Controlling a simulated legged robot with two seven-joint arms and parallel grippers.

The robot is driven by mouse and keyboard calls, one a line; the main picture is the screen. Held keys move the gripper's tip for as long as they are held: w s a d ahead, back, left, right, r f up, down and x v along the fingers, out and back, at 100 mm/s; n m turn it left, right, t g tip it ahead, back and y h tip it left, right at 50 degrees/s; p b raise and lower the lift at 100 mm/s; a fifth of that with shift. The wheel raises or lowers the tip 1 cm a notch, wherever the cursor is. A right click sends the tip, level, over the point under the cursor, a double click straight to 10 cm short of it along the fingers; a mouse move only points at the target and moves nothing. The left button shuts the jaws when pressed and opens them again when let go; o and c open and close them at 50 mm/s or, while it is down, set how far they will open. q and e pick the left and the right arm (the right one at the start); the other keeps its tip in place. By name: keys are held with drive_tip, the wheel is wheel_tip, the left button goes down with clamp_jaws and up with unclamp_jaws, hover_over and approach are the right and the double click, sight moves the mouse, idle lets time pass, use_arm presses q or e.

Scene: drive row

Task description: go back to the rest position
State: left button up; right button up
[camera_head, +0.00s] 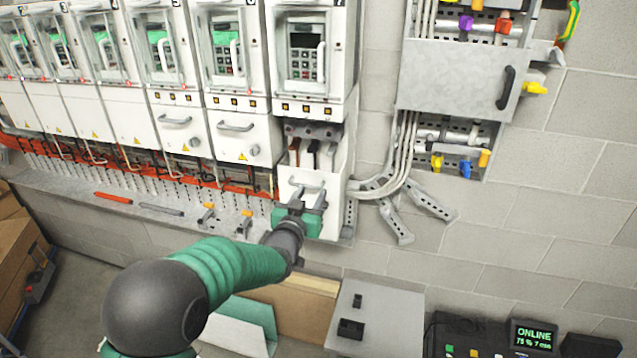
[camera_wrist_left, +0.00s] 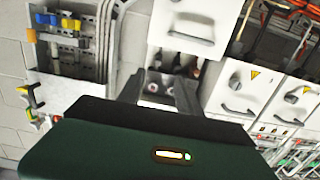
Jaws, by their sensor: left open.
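My left gripper (camera_head: 308,196) is open in front of the rightmost drive's lower white panel (camera_head: 318,222). This panel sits out or lower than its neighbours, and an opening (camera_head: 312,148) with dark and reddish parts shows above it. The panel's grey handle (camera_head: 306,181) is right by the fingertips; I cannot tell whether they touch it. In the left wrist view the two grey fingers (camera_wrist_left: 163,88) stand apart with nothing held between them, and a handle (camera_wrist_left: 190,38) shows beyond the tips. My right gripper is not in view.
A row of white drives (camera_head: 170,125) fills the wall to the left. Below it a grey ledge (camera_head: 150,212) carries small tools. An open grey wall box (camera_head: 450,75) with cables is at right.

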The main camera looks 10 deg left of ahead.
use_arm(q)
drive_tip(key=s+a+f+g+b, duration=0.1)
drive_tip(key=s+f+g+b, duration=0.55)
drive_tip(key=s+f, duration=1.15)
drive_tip(key=s+f+g, duration=0.4)
drive_tip(key=s, duration=0.6)
drive_tip(key=s+a+f+g+y, duration=0.1)
drive_tip(key=s+f+g, duration=0.3)
drive_tip(key=s, duration=0.6)
drive_tip(key=shift+s+f+n, duration=0.2)
drive_tip(key=shift+f+n, duration=0.1)
drive_tip(key=shift+f, duration=0.2)
drive_tip(key=shift+w, duration=0.1)
